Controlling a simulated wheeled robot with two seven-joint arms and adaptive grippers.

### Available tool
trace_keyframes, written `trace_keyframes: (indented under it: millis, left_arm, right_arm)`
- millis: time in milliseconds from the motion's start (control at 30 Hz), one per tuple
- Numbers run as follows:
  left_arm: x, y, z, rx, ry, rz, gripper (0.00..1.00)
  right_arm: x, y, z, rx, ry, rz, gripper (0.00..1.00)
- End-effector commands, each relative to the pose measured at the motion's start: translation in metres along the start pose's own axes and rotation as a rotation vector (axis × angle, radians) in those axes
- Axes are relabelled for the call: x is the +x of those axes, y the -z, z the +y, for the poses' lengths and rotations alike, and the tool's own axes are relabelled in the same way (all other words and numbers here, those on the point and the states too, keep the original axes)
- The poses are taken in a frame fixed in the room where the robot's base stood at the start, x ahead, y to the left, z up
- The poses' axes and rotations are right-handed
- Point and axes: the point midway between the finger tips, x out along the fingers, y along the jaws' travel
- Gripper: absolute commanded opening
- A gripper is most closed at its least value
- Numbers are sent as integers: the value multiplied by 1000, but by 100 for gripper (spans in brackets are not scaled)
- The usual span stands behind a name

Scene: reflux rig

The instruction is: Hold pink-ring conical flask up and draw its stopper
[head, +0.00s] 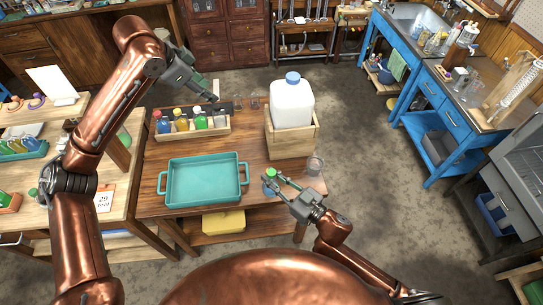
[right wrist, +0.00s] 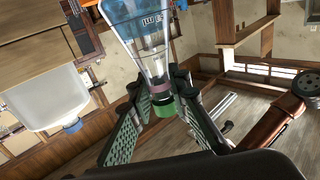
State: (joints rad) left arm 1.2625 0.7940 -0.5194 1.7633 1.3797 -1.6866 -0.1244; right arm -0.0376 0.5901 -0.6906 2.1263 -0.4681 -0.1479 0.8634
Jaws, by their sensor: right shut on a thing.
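The pink-ring conical flask (head: 268,188) holds blue liquid and shows at the right front part of the wooden table. I cannot tell whether its base touches the table. Its green stopper (head: 271,172) is in the neck. In the right wrist view, which is upside down, the clear flask body (right wrist: 140,28), pink ring (right wrist: 160,87) and green stopper (right wrist: 165,108) show between the fingers. My right gripper (head: 281,183) is shut on the flask at its neck. My left gripper (head: 214,97) is empty above the table's back, behind the bottle rack; its finger opening is unclear.
A teal tray (head: 204,198) lies on the table's front left. A wooden rack (head: 190,134) holds several coloured bottles. A white jug (head: 292,104) stands in a wooden crate (head: 291,143) at the back right. A glass beaker (head: 315,165) stands near the right edge.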

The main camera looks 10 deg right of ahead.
Motion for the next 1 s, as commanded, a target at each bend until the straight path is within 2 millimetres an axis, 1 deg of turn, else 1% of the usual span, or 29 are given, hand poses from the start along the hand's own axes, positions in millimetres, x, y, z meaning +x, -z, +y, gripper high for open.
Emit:
trace_keyframes:
  millis: [33,167,200,267,300,367,400,500,600,700,867,1000]
  left_arm:
    - [12,14,21,32,-31,-23,39]
    - [40,38,75,104,-109,-95,39]
    - [48,44,92,126,-132,-121,39]
    - [60,50,118,160,-164,-164,39]
    - [68,52,136,182,-183,-194,39]
    - [78,54,160,213,-209,-240,39]
    - [85,54,175,232,-223,-272,39]
    - [97,51,207,273,-251,-347,39]
    - [106,45,230,301,-268,-408,39]
    - [110,40,243,318,-276,-447,39]
    - [117,34,250,324,-282,-469,39]
    - [128,28,253,323,-283,-470,39]
  right_arm:
    - [0,1,0,0,0,1,0]
    - [0,1,0,0,0,1,0]
    - [0,1,0,0,0,1,0]
    - [0,1,0,0,0,1,0]
    - [0,1,0,0,0,1,0]
    - [0,1,0,0,0,1,0]
    - [0,1,0,0,0,1,0]
    - [0,1,0,0,0,1,0]
    - [0,1,0,0,0,1,0]
    - [0,1,0,0,0,1,0]
    - [0,1,0,0,0,1,0]
    - [0,1,0,0,0,1,0]
